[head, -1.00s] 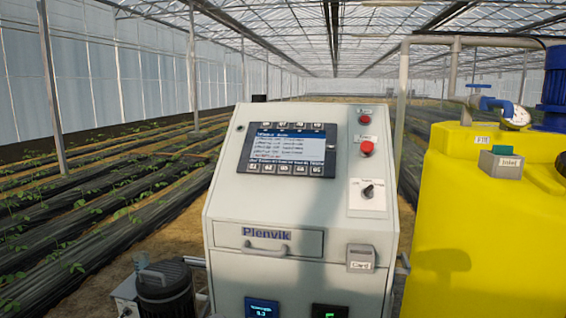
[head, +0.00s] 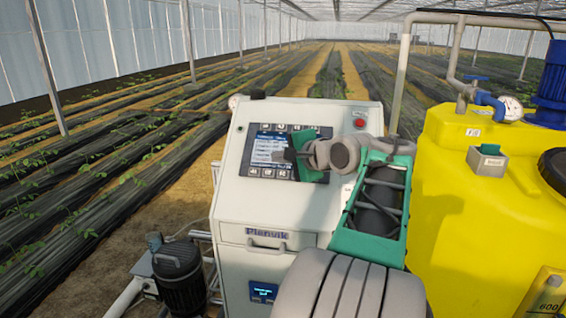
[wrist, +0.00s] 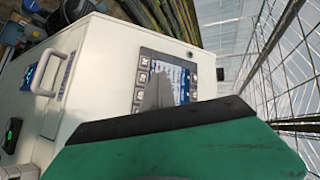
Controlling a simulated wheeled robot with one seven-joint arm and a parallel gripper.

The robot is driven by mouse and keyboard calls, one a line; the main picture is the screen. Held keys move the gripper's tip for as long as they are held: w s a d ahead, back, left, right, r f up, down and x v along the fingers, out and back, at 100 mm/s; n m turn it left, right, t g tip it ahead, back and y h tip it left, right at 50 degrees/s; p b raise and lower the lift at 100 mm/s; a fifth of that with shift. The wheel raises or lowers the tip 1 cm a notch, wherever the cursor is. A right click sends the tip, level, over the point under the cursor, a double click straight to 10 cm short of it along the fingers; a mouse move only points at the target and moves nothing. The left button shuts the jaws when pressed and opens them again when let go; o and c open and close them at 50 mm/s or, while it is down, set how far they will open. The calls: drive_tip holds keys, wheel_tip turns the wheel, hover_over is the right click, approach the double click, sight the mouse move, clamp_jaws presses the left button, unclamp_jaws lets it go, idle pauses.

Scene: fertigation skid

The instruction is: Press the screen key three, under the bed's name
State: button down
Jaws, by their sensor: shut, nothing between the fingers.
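The grey control cabinet's screen (head: 266,150) shows a lit list of lines, with a row of keys above it and another below. The lower row's third key (head: 283,173) is visible; its label and the bed names are too small to read. My gripper (head: 284,153) is shut and empty, in front of the screen's right part, covering some of its text and the keys behind. I cannot tell whether the fingertips touch the panel.
A red button (head: 360,123) sits on the cabinet's upper right, close to my arm. A drawer with a handle (head: 266,245) is below the screen. A yellow tank (head: 450,190) stands to the right, and a dark pump motor (head: 179,270) at lower left.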

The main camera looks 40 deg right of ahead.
sight(283, 174)
idle(0.3)
drive_tip(key=w+d+f, duration=0.1)
drive_tip(key=f, duration=0.1)
drive_tip(key=w+d+f+b, duration=0.1)
drive_tip(key=d+f, duration=0.1)
drive_tip(key=w+d+f+b, duration=0.1)
drive_tip(key=f, duration=0.1)
drive_tip(key=shift+w+d, duration=0.15)
drive_tip(key=shift+w+d+f, duration=0.15)
drive_tip(key=shift+d+f, duration=0.1)
idle(1.9)
drive_tip(key=shift+w+d+f, duration=0.2)
drive_tip(key=shift+f, duration=0.1)
drive_tip(key=shift+w+d+f, duration=0.1)
drive_tip(key=shift+d+f, duration=0.1)
drive_tip(key=shift+f, duration=0.1)
idle(0.7)
drive_tip(key=shift+r, duration=0.1)
drive_tip(key=shift+s+a+r+p, duration=0.3)
drive_tip(key=shift+a+r+p, duration=0.1)
drive_tip(key=shift+r+p, duration=0.05)
